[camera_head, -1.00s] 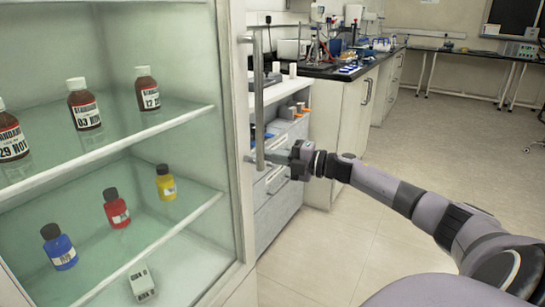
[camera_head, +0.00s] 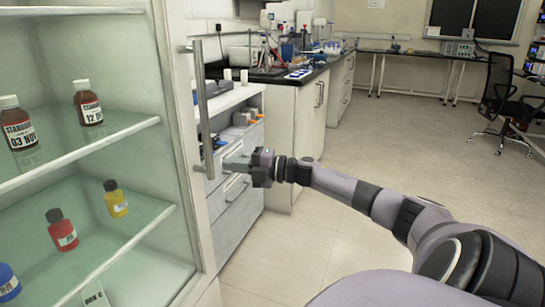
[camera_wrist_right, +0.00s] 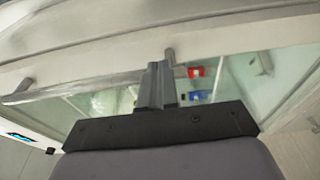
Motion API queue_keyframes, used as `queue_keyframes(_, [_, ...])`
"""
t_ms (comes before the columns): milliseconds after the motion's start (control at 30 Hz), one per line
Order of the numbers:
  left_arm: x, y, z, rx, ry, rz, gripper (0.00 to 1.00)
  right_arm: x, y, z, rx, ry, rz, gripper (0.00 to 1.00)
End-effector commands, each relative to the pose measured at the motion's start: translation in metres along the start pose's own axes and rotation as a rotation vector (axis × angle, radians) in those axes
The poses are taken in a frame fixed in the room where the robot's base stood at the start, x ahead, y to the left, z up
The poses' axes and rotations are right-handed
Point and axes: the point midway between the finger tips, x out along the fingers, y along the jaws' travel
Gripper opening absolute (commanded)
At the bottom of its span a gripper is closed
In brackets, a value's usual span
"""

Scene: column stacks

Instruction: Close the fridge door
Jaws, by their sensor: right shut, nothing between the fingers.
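The fridge (camera_head: 70,170) fills the left of the head view, with its glass front and white door frame (camera_head: 177,120). I cannot tell how far the door stands from the body. A grey vertical handle (camera_head: 202,110) sticks out from the frame; it also shows in the wrist view (camera_wrist_right: 80,88). My right gripper (camera_head: 228,163) is shut and empty, just right of the handle's lower end, fingers pointing left. In the wrist view its fingers (camera_wrist_right: 157,85) overlap one end of the handle; contact is unclear. My left gripper is out of view.
Brown bottles (camera_head: 88,105) stand on the upper shelf, with red (camera_head: 62,232), yellow (camera_head: 116,200) and blue ones lower down. A drawer unit (camera_head: 240,205) and a bench (camera_head: 300,120) stand behind my gripper. Floor at right (camera_head: 400,150) is open; a black chair (camera_head: 505,95) stands far right.

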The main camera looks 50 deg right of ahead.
Motion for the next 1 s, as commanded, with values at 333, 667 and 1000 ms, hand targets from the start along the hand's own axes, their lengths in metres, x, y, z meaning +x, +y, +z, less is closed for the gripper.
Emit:
queue_keyframes(333, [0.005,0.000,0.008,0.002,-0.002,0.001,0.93,-0.042,-0.001,0.044,-0.001,-0.003,0.001,0.00])
queue_keyframes(667, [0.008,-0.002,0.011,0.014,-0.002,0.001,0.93,-0.067,0.000,0.069,-0.001,0.000,0.001,0.00])
queue_keyframes(1000, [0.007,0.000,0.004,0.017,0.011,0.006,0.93,-0.070,0.000,0.071,0.000,0.001,0.000,0.00])
